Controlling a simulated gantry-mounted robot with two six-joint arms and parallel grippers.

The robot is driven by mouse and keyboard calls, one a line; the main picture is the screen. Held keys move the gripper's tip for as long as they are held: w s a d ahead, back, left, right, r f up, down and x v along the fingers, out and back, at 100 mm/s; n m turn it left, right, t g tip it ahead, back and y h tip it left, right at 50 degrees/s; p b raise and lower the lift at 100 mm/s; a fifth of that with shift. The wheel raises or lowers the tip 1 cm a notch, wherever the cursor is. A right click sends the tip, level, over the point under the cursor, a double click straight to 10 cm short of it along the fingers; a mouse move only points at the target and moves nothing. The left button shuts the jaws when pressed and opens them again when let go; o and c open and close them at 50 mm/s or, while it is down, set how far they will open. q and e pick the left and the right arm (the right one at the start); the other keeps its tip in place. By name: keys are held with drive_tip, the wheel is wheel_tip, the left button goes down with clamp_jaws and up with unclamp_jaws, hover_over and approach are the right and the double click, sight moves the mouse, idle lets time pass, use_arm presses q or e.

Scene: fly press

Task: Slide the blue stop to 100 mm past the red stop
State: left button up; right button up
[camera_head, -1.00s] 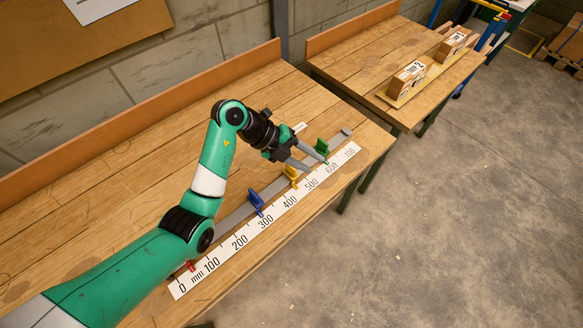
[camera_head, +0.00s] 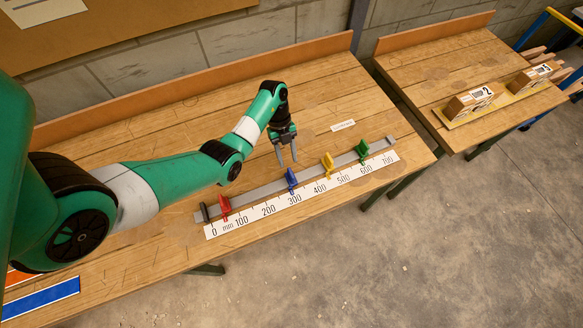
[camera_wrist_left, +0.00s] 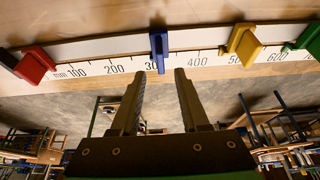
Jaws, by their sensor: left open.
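The blue stop (camera_head: 291,180) stands on the grey rail (camera_head: 250,195), near the 300 mark of the white scale (camera_head: 306,195). It also shows in the left wrist view (camera_wrist_left: 158,48). The red stop (camera_head: 225,207) sits near the low end, between the 0 and 100 marks; it shows at the left of the wrist view (camera_wrist_left: 36,65). My left gripper (camera_head: 285,157) is open and empty, just behind and above the blue stop. In the wrist view its fingertips (camera_wrist_left: 158,76) lie either side of the blue stop's line, apart from it. My right gripper is out of view.
The yellow stop (camera_head: 328,165) and green stop (camera_head: 362,151) stand farther up the rail. A black end piece (camera_head: 205,212) is beside the red stop. A small white label (camera_head: 343,126) lies behind the rail. A second bench (camera_head: 430,70) holds numbered wooden blocks.

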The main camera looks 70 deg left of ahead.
sight(291, 171)
use_arm(q)
drive_tip(key=b+x, duration=0.2)
drive_tip(key=x, duration=0.6)
clamp_jaws()
idle(1.1)
